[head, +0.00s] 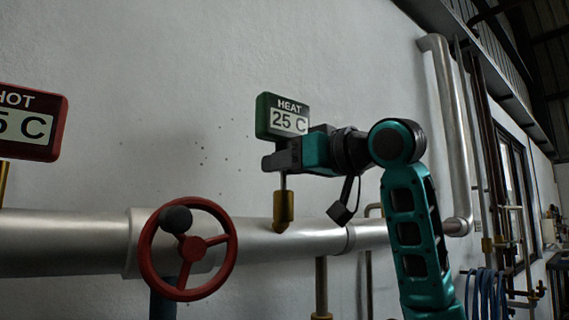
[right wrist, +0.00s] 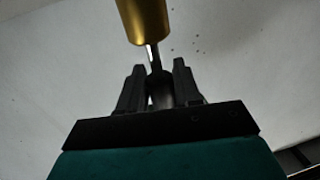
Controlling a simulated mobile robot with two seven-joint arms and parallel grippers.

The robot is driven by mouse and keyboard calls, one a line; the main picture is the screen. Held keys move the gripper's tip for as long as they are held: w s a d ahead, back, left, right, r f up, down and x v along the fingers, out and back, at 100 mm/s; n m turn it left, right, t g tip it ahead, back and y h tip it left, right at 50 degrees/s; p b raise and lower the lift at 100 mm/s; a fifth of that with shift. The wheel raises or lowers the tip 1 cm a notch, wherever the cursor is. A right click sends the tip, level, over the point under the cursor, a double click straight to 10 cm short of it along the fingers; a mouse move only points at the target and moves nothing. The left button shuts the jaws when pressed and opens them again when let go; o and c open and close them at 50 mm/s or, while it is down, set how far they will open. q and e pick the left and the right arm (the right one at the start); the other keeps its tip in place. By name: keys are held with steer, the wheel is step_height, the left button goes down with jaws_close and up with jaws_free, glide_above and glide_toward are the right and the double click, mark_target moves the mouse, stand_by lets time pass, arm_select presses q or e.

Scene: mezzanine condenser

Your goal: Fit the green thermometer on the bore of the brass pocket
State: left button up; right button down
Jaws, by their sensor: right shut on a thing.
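In the right wrist view, the stem (right wrist: 152,58) runs between the fingers of my right gripper (right wrist: 159,80) to the brass pocket (right wrist: 144,18). The stem's lower end meets the pocket's end in both views; how far it is in the bore is hidden. My left gripper is not in view.
A red thermometer (head: 31,124) marked HOT stands on another brass pocket (head: 4,181) at the far left. A red handwheel (head: 231,246) sits in front of the silver pipe (head: 70,240). Vertical pipes and blue hoses (head: 486,294) are at the right.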

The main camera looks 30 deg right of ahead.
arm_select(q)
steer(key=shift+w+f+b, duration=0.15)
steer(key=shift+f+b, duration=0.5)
arm_select(e)
steer(key=shift+f, duration=1)
steer(key=c, duration=0.7)
jaws_free()
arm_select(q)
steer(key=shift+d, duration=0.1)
arm_select(e)
steer(key=shift+s+d, duration=0.1)
steer(key=shift+s, duration=0.3)
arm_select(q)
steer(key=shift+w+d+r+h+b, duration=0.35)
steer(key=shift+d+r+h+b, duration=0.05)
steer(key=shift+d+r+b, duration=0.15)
arm_select(e)
steer(key=v, duration=1.2)
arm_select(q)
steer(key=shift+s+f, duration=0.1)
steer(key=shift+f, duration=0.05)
arm_select(e)
steer(key=shift+s, duration=0.15)
